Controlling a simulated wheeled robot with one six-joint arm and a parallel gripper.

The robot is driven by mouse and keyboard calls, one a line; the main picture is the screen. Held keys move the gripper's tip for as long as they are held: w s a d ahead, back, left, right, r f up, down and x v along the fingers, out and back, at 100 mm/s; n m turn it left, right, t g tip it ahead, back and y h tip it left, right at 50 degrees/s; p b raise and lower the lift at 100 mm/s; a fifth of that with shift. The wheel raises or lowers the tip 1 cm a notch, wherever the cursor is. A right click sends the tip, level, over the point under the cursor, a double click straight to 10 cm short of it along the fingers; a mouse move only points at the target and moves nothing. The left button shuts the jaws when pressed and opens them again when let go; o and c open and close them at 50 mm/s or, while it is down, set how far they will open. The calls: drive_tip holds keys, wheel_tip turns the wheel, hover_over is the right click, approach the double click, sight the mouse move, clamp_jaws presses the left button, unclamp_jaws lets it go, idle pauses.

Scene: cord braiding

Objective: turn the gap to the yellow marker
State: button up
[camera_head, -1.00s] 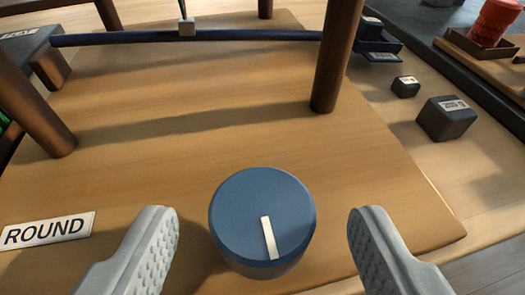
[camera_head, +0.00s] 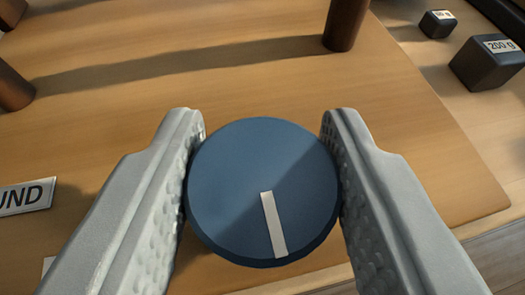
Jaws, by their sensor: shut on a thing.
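A round blue knob (camera_head: 235,180) sits on the wooden board (camera_head: 250,90) in the lower middle of the view. A white line (camera_head: 273,224) on its top runs from near the centre toward the near edge, slightly right. My gripper (camera_head: 263,150) is shut on the knob, with one grey ribbed finger against its left side and one against its right. No yellow marker shows, and I cannot see a gap.
A white label (camera_head: 26,197) ending in "UND" lies left of my gripper. A brown post (camera_head: 345,22) stands behind the knob. A dark 200 g weight (camera_head: 488,62) and a smaller dark weight (camera_head: 437,23) lie at the upper right, beyond the board's edge.

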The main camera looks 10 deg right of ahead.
drive_tip(key=n+y, duration=0.4)
drive_tip(key=shift+d+f+y, duration=0.1)
drive_tip(key=shift+y, duration=0.2)
drive_tip(key=n+g+y, duration=0.2)
drive_tip(key=n+y, duration=0.2)
drive_tip(key=y, duration=0.1)
drive_tip(key=shift+n, duration=0.3)
drive_tip(key=n+g+y, duration=0.3)
drive_tip(key=n+g, duration=0.1)
drive_tip(key=shift+n+y, duration=0.3)
drive_tip(key=shift+y, duration=0.1)
drive_tip(key=shift+n+g+y, duration=0.8)
drive_tip(key=shift+n+g, duration=1.1)
drive_tip(key=shift+g, duration=0.2)
drive_tip(key=o, duration=1)
